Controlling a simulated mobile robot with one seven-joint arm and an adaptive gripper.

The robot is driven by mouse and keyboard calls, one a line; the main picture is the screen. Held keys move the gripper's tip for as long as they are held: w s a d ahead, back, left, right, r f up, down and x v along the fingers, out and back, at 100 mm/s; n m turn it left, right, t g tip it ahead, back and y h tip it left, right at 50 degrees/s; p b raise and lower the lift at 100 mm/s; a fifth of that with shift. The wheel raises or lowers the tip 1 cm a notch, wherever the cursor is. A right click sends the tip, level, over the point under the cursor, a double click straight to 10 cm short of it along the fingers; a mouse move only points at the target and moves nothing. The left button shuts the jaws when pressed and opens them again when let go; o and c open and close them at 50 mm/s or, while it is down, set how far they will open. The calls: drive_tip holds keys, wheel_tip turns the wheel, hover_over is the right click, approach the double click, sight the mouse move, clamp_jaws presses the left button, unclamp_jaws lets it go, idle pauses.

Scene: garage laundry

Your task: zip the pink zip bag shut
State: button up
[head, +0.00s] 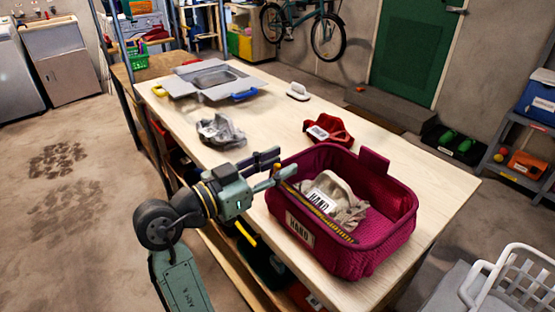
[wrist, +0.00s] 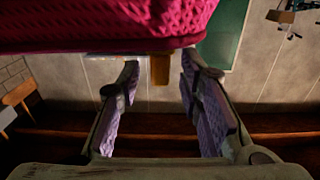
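The pink zip bag (head: 385,235) stands on the wooden table with its top open. A crumpled beige cloth with a "HAND" label (head: 345,205) lies inside. A yellow zip (head: 325,222) runs along the bag's near-left rim. My gripper (head: 274,168) is at the bag's left corner, by the zip's left end. In the wrist view the bag (wrist: 110,22) fills the top, and a small brown-orange tab (wrist: 160,69) hangs from its edge between my two spread fingers (wrist: 160,85). Gaps show on both sides of the tab, so the fingers do not touch it.
A red cloth item (head: 328,129), a grey crumpled cloth (head: 220,131), a white brush (head: 298,91) and a grey folding tray (head: 210,80) lie farther back on the table (head: 260,110). A white basket (head: 515,280) is at the lower right. Table room is free left of the red item.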

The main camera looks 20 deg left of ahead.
drive_tip(key=shift+w+d, duration=0.1)
drive_tip(key=shift+c, duration=0.2)
clamp_jaws()
idle(0.7)
